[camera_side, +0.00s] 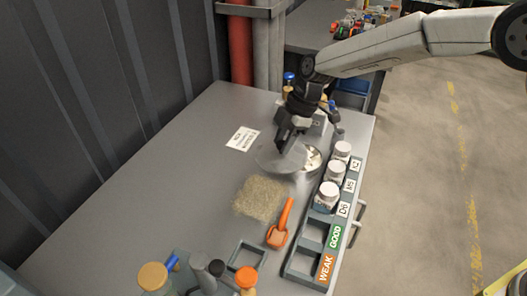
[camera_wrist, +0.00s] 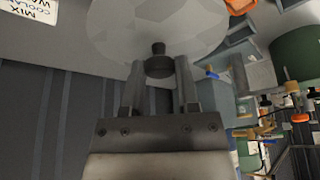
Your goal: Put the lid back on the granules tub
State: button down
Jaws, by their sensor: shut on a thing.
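My gripper (camera_side: 287,146) is shut on the lid (camera_side: 275,161), a translucent round disc, and holds it over the middle of the table. In the wrist view the lid (camera_wrist: 120,32) spreads out beyond the fingertips (camera_wrist: 160,72), which close around its dark knob (camera_wrist: 159,49). An open round container with pale contents (camera_side: 313,157), which looks like the granules tub, sits just right of the lid in the side view. The lid and gripper partly hide it. I cannot tell whether the lid touches its rim.
A tan granular patch (camera_side: 261,199) and an orange scoop (camera_side: 280,230) lie in front. A grey rack (camera_side: 306,256) labelled WEAK and GOOD holds white-capped jars (camera_side: 327,194) along the right edge. Several capped items stand at the front. The table's left side (camera_side: 150,180) is clear.

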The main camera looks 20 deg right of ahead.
jog(key=w+d, duration=0.5)
jog(key=d, duration=0.3)
jog(key=shift+d+f, duration=0.15)
jog(key=shift+d, duration=0.2)
jog(key=shift+f, duration=0.25)
jog(key=shift+f, duration=2.9)
jog(key=shift+f, duration=0.2)
grip_release()
jog(key=shift+r, duration=0.15)
dwell(0.4)
notch_tip(320, 180, up, 7)
dwell(1.4)
